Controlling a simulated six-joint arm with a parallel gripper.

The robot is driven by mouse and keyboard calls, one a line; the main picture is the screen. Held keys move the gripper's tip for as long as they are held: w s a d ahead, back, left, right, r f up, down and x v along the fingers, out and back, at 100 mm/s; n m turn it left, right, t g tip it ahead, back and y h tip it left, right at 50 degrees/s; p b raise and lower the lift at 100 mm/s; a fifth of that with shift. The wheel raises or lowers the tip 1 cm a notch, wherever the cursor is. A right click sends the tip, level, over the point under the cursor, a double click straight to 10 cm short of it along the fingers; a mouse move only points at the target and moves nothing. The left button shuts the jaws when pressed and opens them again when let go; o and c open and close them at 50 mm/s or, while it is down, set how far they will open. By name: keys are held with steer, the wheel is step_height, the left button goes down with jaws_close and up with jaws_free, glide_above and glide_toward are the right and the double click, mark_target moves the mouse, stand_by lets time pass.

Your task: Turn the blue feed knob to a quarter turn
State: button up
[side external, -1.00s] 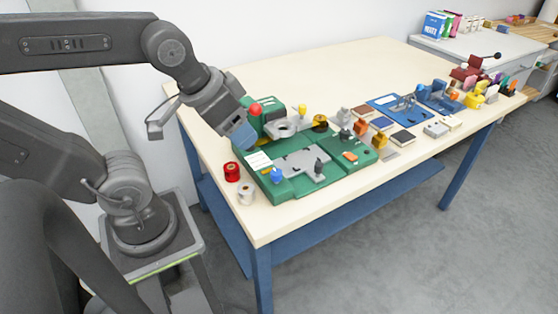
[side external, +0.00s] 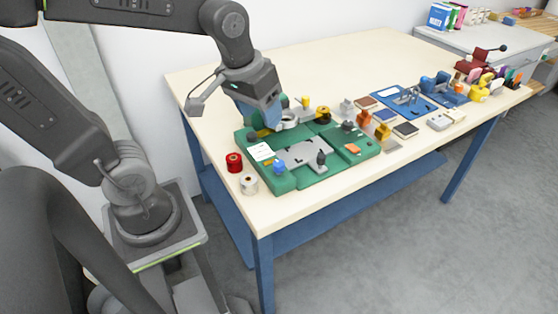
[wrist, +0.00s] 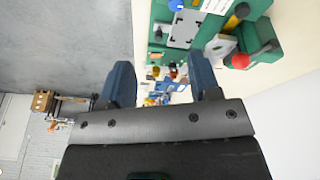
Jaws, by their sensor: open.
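The blue feed knob (side external: 280,167) sits at the front left corner of the green machine (side external: 303,184) on the table. In the side view my gripper hides part of the machine's back left corner.
A red spool (side external: 234,162) and a pale spool (side external: 249,184) stand left of the machine. A red ball-topped lever (wrist: 240,61) rises near my right finger in the wrist view. Blocks and a blue tray (side external: 404,100) lie to the right. The table's back is clear.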

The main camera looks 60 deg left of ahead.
mark_target(279, 163)
steer(key=w+a+f+n+g, duration=0.3)
steer(key=w+a+f+n, duration=0.1)
steer(key=w+f+n, duration=0.15)
steer(key=f, duration=1.3)
steer(key=shift+w+d+f, duration=0.1)
steer(key=shift+w+d, duration=0.05)
steer(key=shift+w, duration=0.25)
steer(key=shift+c, duration=0.5)
steer(key=c, duration=0.8)
steer(key=shift+m, duration=0.25)
steer(key=shift+m, duration=0.3)
